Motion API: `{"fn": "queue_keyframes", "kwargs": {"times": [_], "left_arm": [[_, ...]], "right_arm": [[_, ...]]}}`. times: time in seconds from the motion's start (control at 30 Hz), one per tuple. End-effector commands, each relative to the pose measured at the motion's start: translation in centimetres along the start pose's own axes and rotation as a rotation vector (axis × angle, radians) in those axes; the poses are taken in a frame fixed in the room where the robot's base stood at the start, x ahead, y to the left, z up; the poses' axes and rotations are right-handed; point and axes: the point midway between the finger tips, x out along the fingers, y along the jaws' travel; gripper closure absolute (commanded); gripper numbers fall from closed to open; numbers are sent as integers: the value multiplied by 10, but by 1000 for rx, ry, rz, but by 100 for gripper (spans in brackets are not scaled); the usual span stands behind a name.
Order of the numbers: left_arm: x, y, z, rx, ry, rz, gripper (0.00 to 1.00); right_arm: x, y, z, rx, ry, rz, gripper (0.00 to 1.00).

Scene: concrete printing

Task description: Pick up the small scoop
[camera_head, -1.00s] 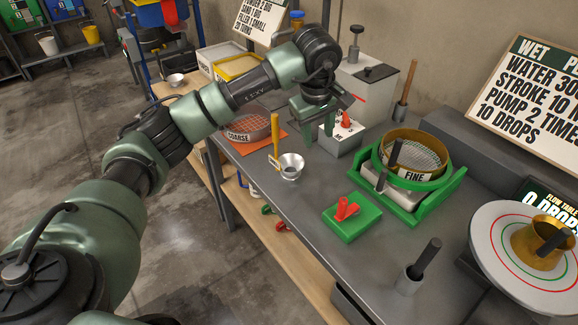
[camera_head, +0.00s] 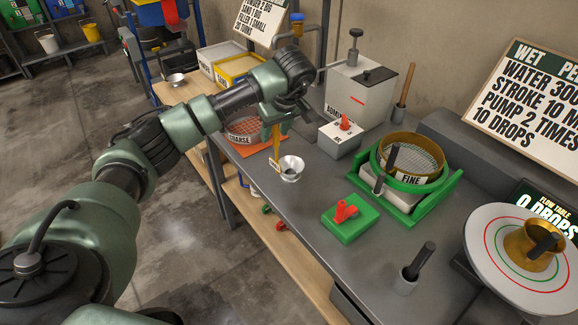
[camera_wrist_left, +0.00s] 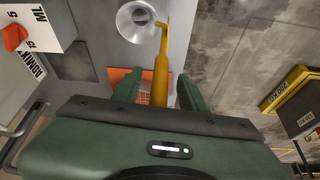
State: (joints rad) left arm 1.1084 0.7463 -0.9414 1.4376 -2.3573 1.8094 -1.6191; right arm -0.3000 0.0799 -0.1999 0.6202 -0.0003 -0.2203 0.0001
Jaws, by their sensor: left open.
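The small scoop (camera_head: 276,138) has an upright yellow handle with a small white label low down. It stands at the table's near edge beside a shiny metal cup (camera_head: 291,168); I cannot tell whether the cup is part of it. My left gripper (camera_head: 277,124) is open at the upper handle. In the left wrist view the yellow handle (camera_wrist_left: 161,75) lies between the two spread green fingers (camera_wrist_left: 159,92), with a gap showing on each side. The metal cup (camera_wrist_left: 137,21) is beyond the fingertips. The handle's top is hidden by my gripper. My right gripper is not in view.
A coarse sieve (camera_head: 243,128) on an orange mat is just left of the scoop. A white box with a red knob (camera_head: 341,133) stands to the right. A green block with a red lever (camera_head: 350,219) is nearer. The grey tabletop (camera_head: 310,200) between is clear.

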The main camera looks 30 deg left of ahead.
Motion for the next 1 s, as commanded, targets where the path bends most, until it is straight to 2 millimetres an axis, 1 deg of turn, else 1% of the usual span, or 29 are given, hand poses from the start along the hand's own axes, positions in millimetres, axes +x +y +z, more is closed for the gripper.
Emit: {"fn": "queue_keyframes", "kwargs": {"times": [0.13, 0.17, 0.2, 0.27, 0.3, 1.0], "left_arm": [[0, 0, 0, 0, 0, 1, 58], [0, 0, 0, 0, 0, 1, 60], [0, 0, 0, 0, 0, 1, 71], [0, 0, 0, 0, 0, 1, 88], [0, 0, 0, 0, 0, 1, 99], [0, 0, 0, 0, -1, 1, 100]], "right_arm": [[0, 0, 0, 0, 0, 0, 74], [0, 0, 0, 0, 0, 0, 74], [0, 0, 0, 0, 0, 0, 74], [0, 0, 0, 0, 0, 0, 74], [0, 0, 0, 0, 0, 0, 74], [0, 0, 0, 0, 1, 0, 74]]}}
